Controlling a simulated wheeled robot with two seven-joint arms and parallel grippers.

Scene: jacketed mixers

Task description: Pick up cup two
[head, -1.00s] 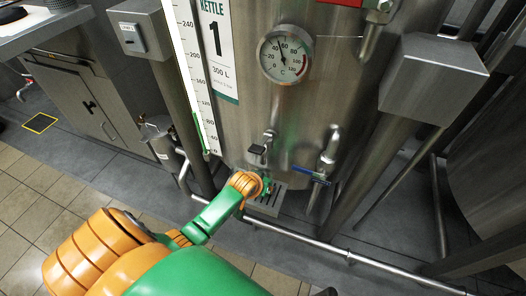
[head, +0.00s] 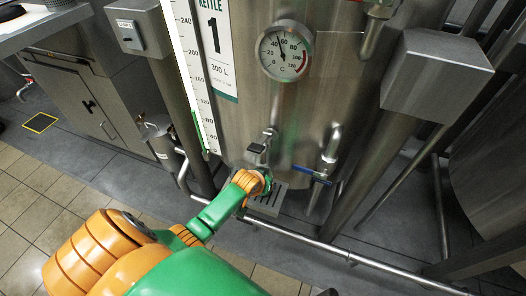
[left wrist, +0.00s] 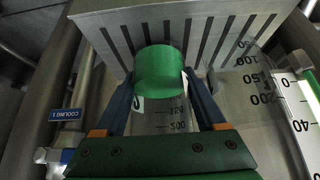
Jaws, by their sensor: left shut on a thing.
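In the left wrist view, a green cup (left wrist: 160,70) sits between the two dark blue fingers of my left gripper (left wrist: 160,92), in front of a slotted metal grate. A small white label with a partly hidden mark shows at its edge. My left gripper is shut on the cup. In the head view my left gripper (head: 264,184) is at the foot of the kettle, by the drip grate (head: 268,199). There, the wrist mostly hides the fingers and cup. My right gripper is not in view.
The steel kettle (head: 245,120) with a dial gauge (head: 284,52) rises behind the gripper. A tap (head: 259,148) is just above it. A blue-handled valve (head: 312,174) and a leg stand to the right. A horizontal pipe (head: 300,238) runs below.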

